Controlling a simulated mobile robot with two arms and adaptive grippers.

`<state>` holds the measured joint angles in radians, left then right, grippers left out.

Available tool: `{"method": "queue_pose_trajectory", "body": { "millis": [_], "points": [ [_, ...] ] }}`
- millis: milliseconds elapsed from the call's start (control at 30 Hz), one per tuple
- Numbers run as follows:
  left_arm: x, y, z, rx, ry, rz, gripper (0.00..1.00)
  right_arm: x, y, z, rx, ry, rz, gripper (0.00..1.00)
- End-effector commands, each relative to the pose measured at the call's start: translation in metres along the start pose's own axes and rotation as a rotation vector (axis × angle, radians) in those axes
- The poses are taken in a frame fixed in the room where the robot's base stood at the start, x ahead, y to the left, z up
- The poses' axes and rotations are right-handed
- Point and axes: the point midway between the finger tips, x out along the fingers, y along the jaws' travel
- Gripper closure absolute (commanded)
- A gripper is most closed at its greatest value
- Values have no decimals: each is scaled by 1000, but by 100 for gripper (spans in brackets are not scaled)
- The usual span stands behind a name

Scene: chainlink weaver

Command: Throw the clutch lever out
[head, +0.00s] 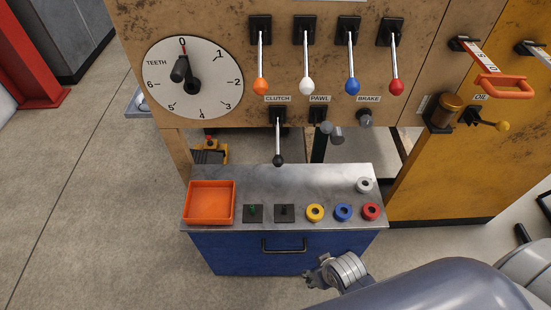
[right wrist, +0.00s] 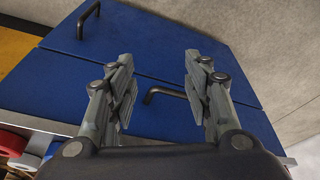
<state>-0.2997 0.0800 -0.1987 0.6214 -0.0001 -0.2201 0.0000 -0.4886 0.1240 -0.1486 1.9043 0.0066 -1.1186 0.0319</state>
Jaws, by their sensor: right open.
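The clutch lever (head: 278,142) hangs straight down from a black mount just under the CLUTCH label (head: 277,98) on the worn tan panel. It has a steel shaft and a black ball knob. My right gripper (head: 318,275) is in front of the blue cabinet, low and well below the lever, apart from it. In the right wrist view my right gripper (right wrist: 158,62) has its fingers spread, with nothing between them but the blue cabinet front (right wrist: 165,70) behind. My left gripper is not in view.
Levers with orange, white, blue and red knobs (head: 352,86) hang above. A steel-topped cabinet (head: 275,187) stands below, carrying an orange tray (head: 210,202), coloured rings (head: 343,212) and small black blocks. The PAWL handle (head: 336,133) and BRAKE knob (head: 365,119) are right of the clutch lever.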

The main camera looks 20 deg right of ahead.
Motion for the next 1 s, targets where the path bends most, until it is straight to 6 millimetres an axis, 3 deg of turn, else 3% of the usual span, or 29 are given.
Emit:
{"method": "queue_pose_trajectory", "body": {
  "millis": [167,267,400,700,833,1000],
  "points": [
    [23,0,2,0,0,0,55,-31,6,-39,39,121,2,54],
    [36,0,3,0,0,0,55,-51,11,-80,97,283,-17,54],
    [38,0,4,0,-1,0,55,-64,13,-123,175,456,-75,54],
    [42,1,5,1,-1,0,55,-84,20,-198,330,797,-293,54],
    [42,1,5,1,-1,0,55,-98,30,-224,400,939,-442,54],
    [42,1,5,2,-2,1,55,-118,44,-242,459,1059,-612,54]
  ]
}}
